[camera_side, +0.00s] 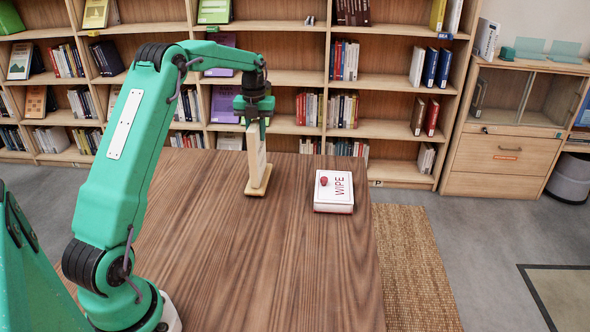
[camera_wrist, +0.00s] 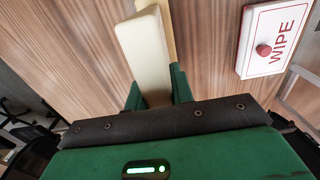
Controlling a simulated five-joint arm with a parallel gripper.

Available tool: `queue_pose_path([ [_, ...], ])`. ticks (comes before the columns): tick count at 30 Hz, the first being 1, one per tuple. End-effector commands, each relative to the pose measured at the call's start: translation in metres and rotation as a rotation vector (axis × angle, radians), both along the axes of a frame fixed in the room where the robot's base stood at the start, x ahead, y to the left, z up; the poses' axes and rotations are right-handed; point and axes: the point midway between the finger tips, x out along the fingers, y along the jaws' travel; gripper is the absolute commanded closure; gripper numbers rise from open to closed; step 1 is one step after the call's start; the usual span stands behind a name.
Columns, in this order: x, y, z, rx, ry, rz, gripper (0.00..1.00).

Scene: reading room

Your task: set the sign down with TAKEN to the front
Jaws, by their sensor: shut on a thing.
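The sign (camera_side: 257,166) is a pale upright panel on a light wooden foot. It stands near the far part of the brown table, seen nearly edge-on in the side view. My gripper (camera_side: 254,117) is above it and shut on its top. In the wrist view my gripper (camera_wrist: 159,92) has a green finger on each side of the sign's cream top edge (camera_wrist: 145,45). The foot appears at table level, but I cannot tell if it touches. Lettering on the panel is too slanted to read, so which word faces the front is unclear.
Bookshelves (camera_side: 290,78) stand behind the table. The table's near part is clear.

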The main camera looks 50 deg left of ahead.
Motion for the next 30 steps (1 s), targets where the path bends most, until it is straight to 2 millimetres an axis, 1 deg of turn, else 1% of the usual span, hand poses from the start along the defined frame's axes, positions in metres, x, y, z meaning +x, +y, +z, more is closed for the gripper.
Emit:
queue_pose_path([
  [14, 0.0002, 0.0002, -0.0032, 0.001, -0.001, 0.001, 1.00],
  [15, 0.0001, 0.0001, -0.0032, 0.001, -0.001, 0.001, 0.73],
  [17, 0.0002, 0.0001, -0.0032, 0.001, -0.001, 0.001, 0.61],
  [18, 0.0001, 0.0001, -0.0033, 0.001, -0.001, 0.001, 0.53],
  [19, 0.0001, 0.0001, -0.0033, 0.001, -0.001, 0.001, 0.51],
  [26, -0.0003, -0.0001, -0.0046, -0.001, 0.001, 0.001, 0.51],
  [30, 0.0000, 0.0000, -0.0021, -0.001, 0.001, 0.001, 0.51],
])
